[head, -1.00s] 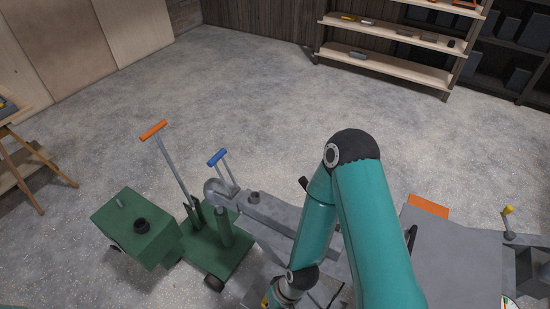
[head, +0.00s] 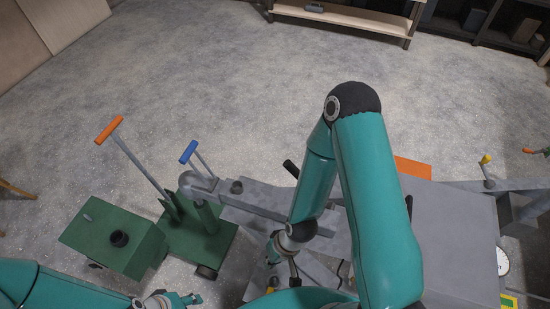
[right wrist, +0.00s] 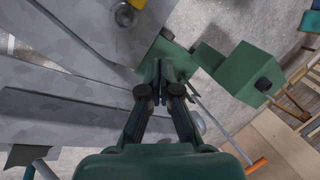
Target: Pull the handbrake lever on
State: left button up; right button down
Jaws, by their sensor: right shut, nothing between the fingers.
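A short lever with a black grip (head: 290,168) stands up from the grey trailer drawbar (head: 262,197), just left of my right forearm in the head view. I take it for the handbrake lever. My right gripper (head: 272,250) is low beside the drawbar, partly hidden by my arm, and apart from the black grip. In the right wrist view the right gripper (right wrist: 160,68) is shut and empty, over the grey metal frame (right wrist: 70,100). My left gripper (head: 188,299) shows at the bottom edge of the head view; its fingers are too small to judge.
A green wheeled unit (head: 118,235) with an orange-handled bar (head: 108,129) stands left of the drawbar. A blue T-handle (head: 188,152) rises near the coupling. A yellow-knobbed lever (head: 486,160) is at the right. The floor behind is clear up to the wooden shelf (head: 345,18).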

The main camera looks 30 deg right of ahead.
jog(key=w+d+n+g+h+b, duration=0.1)
jog(key=w+d+n+b, duration=0.15)
jog(key=w, duration=0.75)
jog(key=w+d+n+b, duration=0.15)
jog(key=w+n, duration=0.25)
jog(key=w, duration=0.5)
jog(key=w+d+r+n+h+b, duration=0.1)
jog(key=w+d+r, duration=0.3)
jog(key=r, duration=0.4)
jog(key=w+d+r+n+h+b, duration=0.1)
jog(key=w+d+r+h+b, duration=0.2)
jog(key=w+r, duration=0.3)
notch_tip(320, 180, up, 2)
jog(key=shift+w+d+g+h+b, duration=0.4)
jog(key=shift+d+h, duration=0.1)
jog(key=shift+d, duration=0.4)
jog(key=shift+s+f, duration=0.1)
jog(key=s+d+f+p, duration=0.3)
jog(key=s+f, duration=0.1)
jog(key=f, duration=0.3)
jog(key=shift+d+f, duration=0.25)
jog(key=shift+f, duration=0.1)
